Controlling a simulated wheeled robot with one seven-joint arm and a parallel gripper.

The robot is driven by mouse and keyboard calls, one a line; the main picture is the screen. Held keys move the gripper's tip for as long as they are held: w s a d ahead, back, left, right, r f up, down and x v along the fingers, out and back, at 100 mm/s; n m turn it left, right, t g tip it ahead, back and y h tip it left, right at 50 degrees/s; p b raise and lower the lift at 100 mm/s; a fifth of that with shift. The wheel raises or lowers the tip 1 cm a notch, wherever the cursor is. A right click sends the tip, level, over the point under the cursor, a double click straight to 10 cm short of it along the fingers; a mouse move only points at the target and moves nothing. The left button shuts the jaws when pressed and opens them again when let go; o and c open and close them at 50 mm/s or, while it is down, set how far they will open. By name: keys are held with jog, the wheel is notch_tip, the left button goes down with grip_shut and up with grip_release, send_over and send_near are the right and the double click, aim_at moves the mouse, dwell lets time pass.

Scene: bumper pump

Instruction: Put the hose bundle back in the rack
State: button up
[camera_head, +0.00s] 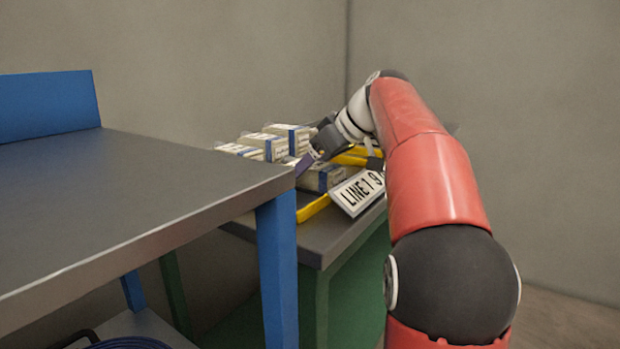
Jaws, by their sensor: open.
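My gripper (313,155) is at the end of my red arm, over the far table, beside white-and-blue boxes. It is open. Its fingertips are small and partly hidden, and a purple-blue piece shows at them; I cannot tell what it is. A dark blue coiled thing (130,343), possibly the hose bundle, is cut off at the bottom left edge, on the lower shelf of the near bench. My gripper is well apart from it. A yellow frame (314,208) on the far table may be the rack; I cannot tell. My gripper and arm hide part of it.
The near bench (130,185) has a dark top, blue legs and a blue back panel, and its top is bare. Several boxes (265,146) stand on the far green-legged table (322,246). A "LINE1 9" sign (358,191) leans at its front. Walls close the back.

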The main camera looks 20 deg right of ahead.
jog(key=shift+w+a+f, duration=0.25)
jog(key=shift+w+f, duration=0.1)
jog(key=shift+f, duration=0.15)
jog(key=shift+r, duration=0.1)
jog(key=c, duration=1.4)
jog(key=shift+r, duration=0.1)
